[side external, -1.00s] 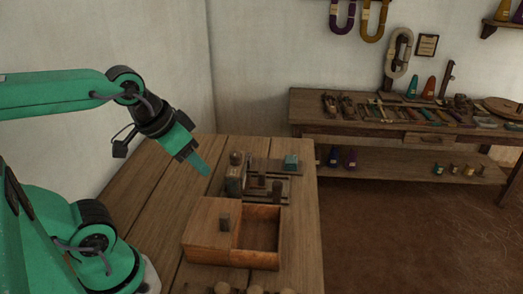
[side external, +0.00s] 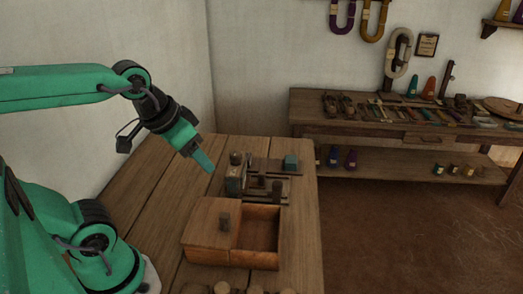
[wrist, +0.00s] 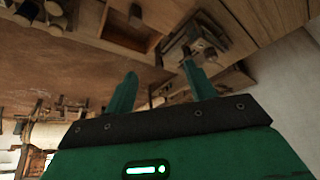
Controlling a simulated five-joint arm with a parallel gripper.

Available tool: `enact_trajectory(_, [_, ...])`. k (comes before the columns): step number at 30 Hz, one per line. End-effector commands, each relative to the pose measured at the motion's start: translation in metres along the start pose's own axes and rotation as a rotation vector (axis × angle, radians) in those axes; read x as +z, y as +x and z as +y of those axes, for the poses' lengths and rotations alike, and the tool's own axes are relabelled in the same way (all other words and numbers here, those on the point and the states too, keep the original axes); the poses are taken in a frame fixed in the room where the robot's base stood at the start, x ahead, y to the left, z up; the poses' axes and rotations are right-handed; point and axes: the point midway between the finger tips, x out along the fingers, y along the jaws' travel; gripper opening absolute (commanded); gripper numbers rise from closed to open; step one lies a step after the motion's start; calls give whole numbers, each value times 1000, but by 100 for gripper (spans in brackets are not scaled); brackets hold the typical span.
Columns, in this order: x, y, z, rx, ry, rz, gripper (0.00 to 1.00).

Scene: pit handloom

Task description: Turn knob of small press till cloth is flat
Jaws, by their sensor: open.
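The small press (side external: 236,178) looks like an upright wood-and-metal block near the back of the near bench. A dark rounded knob (side external: 236,158) tops it. In the wrist view a similar block, which seems to be the press (wrist: 176,52), lies beyond the fingers. My gripper (side external: 208,165) points down to the right, left of the press and apart from it. In the wrist view the two teal fingers of my gripper (wrist: 158,72) are spread with nothing between them. I cannot make out the cloth.
A wooden box (side external: 212,222) with a half-covering lid and an open compartment stands in front of the press. A teal block (side external: 291,160) sits right of the press. The bench (side external: 152,205) is clear on its left. A tool table (side external: 340,128) stands behind.

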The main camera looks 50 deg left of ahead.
Motion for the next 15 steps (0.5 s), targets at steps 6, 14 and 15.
enact_trajectory(6, [-25, 6, -10, -21, -91, -62, 55])
enact_trajectory(14, [-62, 21, -30, -54, -235, -153, 55])
enact_trajectory(15, [-67, 25, -33, -59, -258, -168, 55])
